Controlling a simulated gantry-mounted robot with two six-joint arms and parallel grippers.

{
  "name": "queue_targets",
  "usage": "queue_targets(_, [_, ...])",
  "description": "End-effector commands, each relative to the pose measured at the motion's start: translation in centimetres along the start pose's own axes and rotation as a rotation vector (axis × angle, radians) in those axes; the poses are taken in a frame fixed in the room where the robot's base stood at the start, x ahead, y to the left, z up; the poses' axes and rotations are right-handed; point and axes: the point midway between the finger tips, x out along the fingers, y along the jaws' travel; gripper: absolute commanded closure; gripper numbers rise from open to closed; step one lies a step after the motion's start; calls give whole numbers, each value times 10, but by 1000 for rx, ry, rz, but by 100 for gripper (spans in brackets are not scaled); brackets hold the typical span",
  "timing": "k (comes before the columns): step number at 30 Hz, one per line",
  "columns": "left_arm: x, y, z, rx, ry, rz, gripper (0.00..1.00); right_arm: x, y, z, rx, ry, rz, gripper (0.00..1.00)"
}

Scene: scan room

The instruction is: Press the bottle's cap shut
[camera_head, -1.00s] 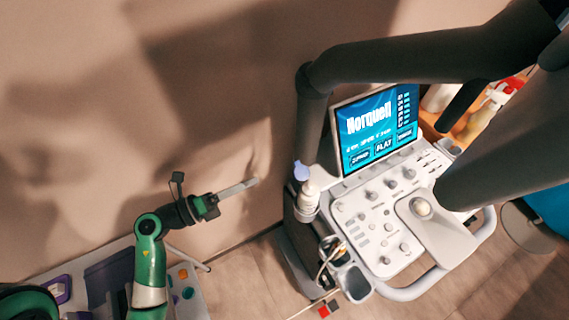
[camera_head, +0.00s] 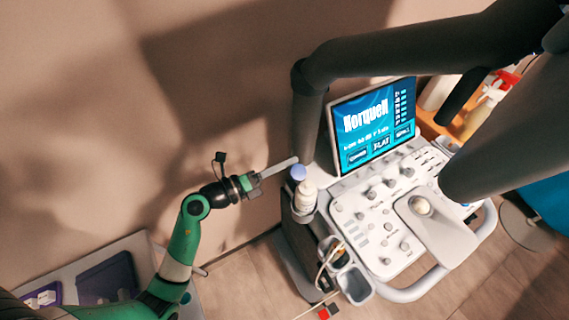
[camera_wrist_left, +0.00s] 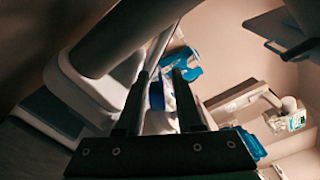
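The bottle has a white body (camera_head: 306,196) and a blue cap (camera_head: 298,172). It stands upright at the left edge of the scanner's console in the head view. The cap shows as a blue disc at the top of the bottle; how far it is shut cannot be told. My left gripper (camera_head: 293,162) reaches in from the left, its fingertips just beside and behind the cap. In the left wrist view its two dark fingers (camera_wrist_left: 161,75) are apart, with blue and white, likely the bottle's cap (camera_wrist_left: 157,96), between or beyond them. Contact cannot be told. My right gripper is not in view.
The scanner's screen (camera_head: 375,123) and control panel (camera_head: 390,215) are right of the bottle. Holders with a cable (camera_head: 332,253) hang below it. Thick dark tubes (camera_head: 420,55) cross the upper right. A spray bottle (camera_head: 485,108) stands behind.

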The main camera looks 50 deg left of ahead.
Motion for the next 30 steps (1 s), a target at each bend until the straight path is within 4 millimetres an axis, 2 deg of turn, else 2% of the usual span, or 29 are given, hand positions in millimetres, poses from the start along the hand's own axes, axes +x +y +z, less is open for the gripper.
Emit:
queue_targets(1, [0, 0, 0, 0, 0, 0, 72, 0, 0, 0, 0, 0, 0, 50])
queue_targets(6, [0, 0, 0, 0, 0, 0, 100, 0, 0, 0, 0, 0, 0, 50])
queue_targets(30, [0, 0, 0, 0, 0, 0, 100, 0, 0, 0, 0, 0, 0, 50])
